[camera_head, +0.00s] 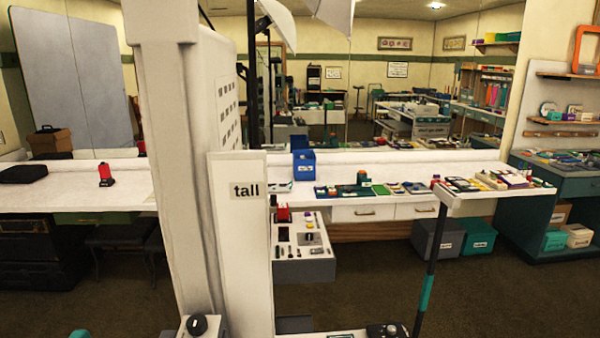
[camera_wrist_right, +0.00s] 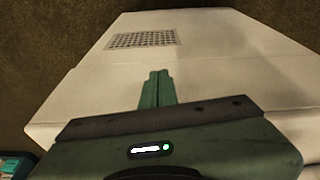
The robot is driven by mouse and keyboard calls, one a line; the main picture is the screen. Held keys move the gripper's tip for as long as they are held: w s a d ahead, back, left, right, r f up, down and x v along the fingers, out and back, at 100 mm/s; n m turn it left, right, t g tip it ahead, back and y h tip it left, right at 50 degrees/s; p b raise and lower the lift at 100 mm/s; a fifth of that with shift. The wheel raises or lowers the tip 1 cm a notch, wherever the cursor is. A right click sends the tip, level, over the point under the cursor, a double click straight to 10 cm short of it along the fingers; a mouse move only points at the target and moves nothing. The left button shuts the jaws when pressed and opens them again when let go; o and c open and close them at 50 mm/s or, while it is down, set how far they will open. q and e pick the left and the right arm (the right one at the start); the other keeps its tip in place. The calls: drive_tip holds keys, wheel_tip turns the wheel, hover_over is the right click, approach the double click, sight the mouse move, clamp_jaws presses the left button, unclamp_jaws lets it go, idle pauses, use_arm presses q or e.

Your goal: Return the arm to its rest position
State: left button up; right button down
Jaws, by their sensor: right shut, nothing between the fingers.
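My right gripper (camera_wrist_right: 156,80) shows in the right wrist view. Its two green fingers are together with nothing between them. They point at a white panelled surface with a dark perforated grille (camera_wrist_right: 143,40); I cannot tell how far apart they are. Neither gripper shows in the head view, and my left gripper is out of sight.
A white upright marked "tall" blocks the head view's left middle. Behind it runs a long white counter (camera_head: 350,160) with a blue bin (camera_head: 304,164). A narrow shelf on a dark post (camera_head: 425,270) stands right. Dark floor (camera_head: 380,290) is open between.

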drive_tip(key=s+f+g+b, duration=0.1)
drive_tip(key=s+f, duration=0.2)
drive_tip(key=f, duration=0.5)
drive_tip(key=s+f+b, duration=0.1)
drive_tip(key=s+f, duration=0.2)
drive_tip(key=f, duration=0.5)
drive_tip(key=s+d+f+b, duration=0.1)
drive_tip(key=s+d+f, duration=0.2)
drive_tip(key=s+f, duration=0.9)
drive_tip(key=shift+s+d+g, duration=0.2)
drive_tip(key=shift+s+g, duration=0.2)
drive_tip(key=shift+s, duration=0.3)
drive_tip(key=shift+f, duration=0.1)
